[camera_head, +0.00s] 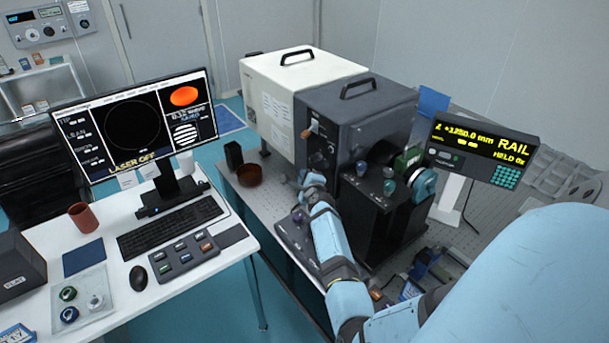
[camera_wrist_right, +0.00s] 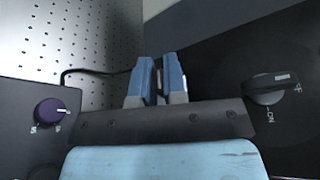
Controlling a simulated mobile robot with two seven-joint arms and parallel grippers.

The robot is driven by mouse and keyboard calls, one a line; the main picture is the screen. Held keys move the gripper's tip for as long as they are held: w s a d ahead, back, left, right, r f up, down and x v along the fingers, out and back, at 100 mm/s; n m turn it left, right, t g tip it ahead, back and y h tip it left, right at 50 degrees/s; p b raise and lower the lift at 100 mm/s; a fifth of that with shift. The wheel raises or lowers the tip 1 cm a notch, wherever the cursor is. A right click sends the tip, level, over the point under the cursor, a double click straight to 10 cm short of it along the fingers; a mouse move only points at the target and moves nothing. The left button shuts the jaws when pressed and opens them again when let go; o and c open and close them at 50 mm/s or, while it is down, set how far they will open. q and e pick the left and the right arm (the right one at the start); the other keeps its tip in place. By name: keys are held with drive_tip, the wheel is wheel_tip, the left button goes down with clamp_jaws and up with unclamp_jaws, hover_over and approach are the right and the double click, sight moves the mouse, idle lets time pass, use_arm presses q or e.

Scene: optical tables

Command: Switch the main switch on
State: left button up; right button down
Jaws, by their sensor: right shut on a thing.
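In the right wrist view a dark rotary switch (camera_wrist_right: 270,88) sits on a dark panel at the right, with ON lettered below it and what looks like OFF at its right. Its light-edged handle points right, toward the OFF letters. My right gripper (camera_wrist_right: 160,82) is to the left of this switch and apart from it. Its blue fingers are close together on something dark that I cannot make out. In the head view the right gripper (camera_head: 308,183) is in front of the dark instrument box (camera_head: 350,115). My left gripper is not in view.
A low control box with a purple knob (camera_wrist_right: 50,112) lies left of the gripper, with a cable behind. The perforated table (camera_head: 262,205) carries a brown bowl (camera_head: 249,175). The monitor (camera_head: 135,120) reads LASER OFF. The RAIL display (camera_head: 480,150) stands at the right.

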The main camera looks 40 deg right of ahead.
drive_tip(key=shift+r+m, duration=0.15)
drive_tip(key=shift+m, duration=0.25)
drive_tip(key=c, duration=1.2)
unclamp_jaws()
